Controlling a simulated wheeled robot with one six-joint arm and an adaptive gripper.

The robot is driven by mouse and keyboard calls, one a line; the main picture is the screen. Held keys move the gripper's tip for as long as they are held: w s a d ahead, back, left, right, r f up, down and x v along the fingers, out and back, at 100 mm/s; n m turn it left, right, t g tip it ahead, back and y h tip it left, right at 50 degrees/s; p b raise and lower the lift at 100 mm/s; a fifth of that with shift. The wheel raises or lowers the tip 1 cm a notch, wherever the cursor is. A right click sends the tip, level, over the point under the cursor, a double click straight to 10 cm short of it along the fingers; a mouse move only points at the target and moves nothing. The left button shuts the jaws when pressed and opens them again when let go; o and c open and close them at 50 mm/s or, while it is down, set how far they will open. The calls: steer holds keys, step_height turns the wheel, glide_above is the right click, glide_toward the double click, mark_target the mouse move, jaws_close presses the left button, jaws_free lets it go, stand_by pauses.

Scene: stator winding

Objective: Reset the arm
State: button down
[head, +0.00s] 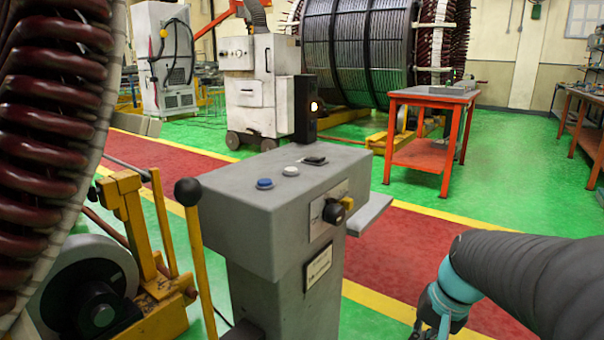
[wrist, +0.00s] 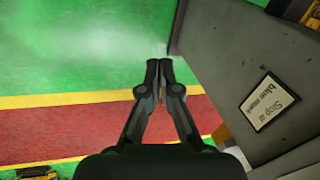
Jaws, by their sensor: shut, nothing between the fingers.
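My arm reaches in from the right edge in the head view, wrapped in a dark grey sleeve with a teal joint. My gripper (head: 433,328) is at the bottom edge there, partly cut off, to the right of the grey control pedestal (head: 285,232). In the wrist view my gripper (wrist: 160,75) has its two fingers together, with nothing between them. It points over the green and red floor. The pedestal's side (wrist: 235,75) with a white label is to the right of the fingers. I cannot tell how far apart they are.
A red-orange table (head: 428,103) stands behind. Green floor at right is open.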

steer(key=s+a+r+n+t+h, duration=0.1)
steer(key=s+a+r+n, duration=0.1)
steer(key=s, duration=0.3)
steer(key=s+a+r+n+t+h, duration=0.1)
steer(key=s+a+r+n+t, duration=0.1)
steer(key=s, duration=0.4)
steer(key=shift+s+a+r+n+t+p, duration=0.3)
steer(key=shift+a+r+n, duration=0.1)
steer(key=shift+a+r, duration=0.45)
